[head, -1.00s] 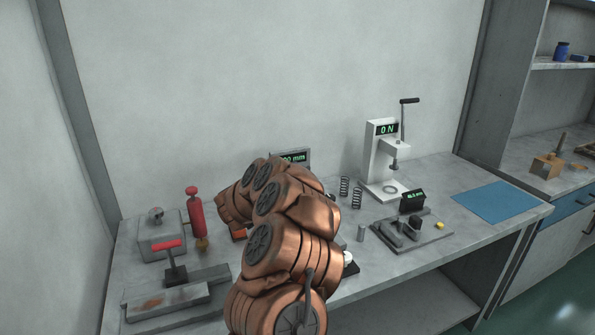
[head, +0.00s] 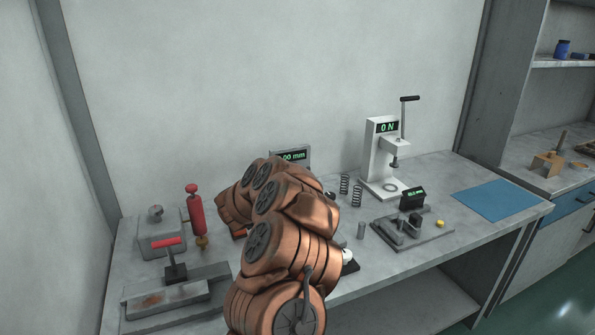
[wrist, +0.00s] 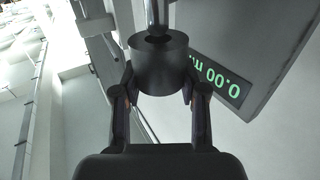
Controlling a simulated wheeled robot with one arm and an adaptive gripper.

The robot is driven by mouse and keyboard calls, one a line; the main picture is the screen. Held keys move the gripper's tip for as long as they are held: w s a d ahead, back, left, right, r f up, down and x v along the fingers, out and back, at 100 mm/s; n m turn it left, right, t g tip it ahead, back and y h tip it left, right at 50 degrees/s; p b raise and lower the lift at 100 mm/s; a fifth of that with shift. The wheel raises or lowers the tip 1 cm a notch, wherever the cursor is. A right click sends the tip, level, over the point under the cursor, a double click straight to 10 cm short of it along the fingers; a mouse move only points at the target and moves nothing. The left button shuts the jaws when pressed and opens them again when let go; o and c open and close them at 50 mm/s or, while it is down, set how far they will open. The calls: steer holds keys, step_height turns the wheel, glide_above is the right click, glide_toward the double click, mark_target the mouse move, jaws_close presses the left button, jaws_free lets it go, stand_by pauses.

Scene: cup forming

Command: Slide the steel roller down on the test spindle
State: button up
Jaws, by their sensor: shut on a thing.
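In the wrist view, my gripper (wrist: 159,88) is shut on the steel roller (wrist: 160,72), a dark grey cylinder with a round bore, one finger on each side. The test spindle (wrist: 157,14), a shiny steel rod, lines up with the roller and meets its bore. How far the rod goes into the bore is hidden. A display (wrist: 220,80) beside the roller reads 0.00 mm, upside down in this view. It also shows in the head view (head: 291,155), partly covered by my arm. My arm hides the gripper, roller and spindle in the head view.
A red-handled tool (head: 196,214) and a red-handled fixture (head: 174,265) stand at the left of the bench. A white press (head: 383,155), springs (head: 356,195) and a small gauge base (head: 410,235) stand to the right. A blue mat (head: 495,201) lies at the far right.

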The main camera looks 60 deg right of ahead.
steer(key=shift+f+b, duration=0.6)
steer(key=shift+f, duration=1.3)
stand_by(1.8)
steer(key=o, duration=1.3)
steer(key=shift+c, duration=0.2)
steer(key=shift+o, duration=0.5)
steer(key=o, duration=0.4)
steer(key=shift+r, duration=0.1)
steer(key=shift+r+p, duration=3.15)
steer(key=shift+r, duration=0.75)
